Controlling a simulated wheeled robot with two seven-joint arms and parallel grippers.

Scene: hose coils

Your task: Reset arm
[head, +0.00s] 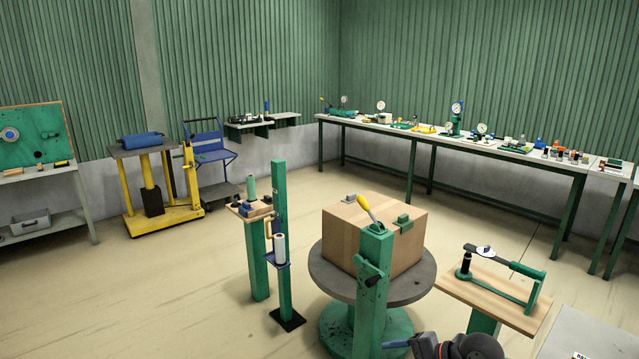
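A dark grey and black jointed part, which looks like my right arm (470,346), comes in at the bottom edge of the head view, right of centre. Its far end, likely the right gripper (422,346), lies low in front of the round table's green base. The fingers cannot be made out, so I cannot tell whether it is open or shut. A small blue piece (396,343) shows at its left end. My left arm and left gripper are not in view.
A round grey table (325,275) holds a cardboard box (345,228) behind a green post (372,285) with a yellow-handled lever. A wooden-topped stand (505,300) is at right, a slim green post (280,240) at left. A long bench (455,141) lines the back.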

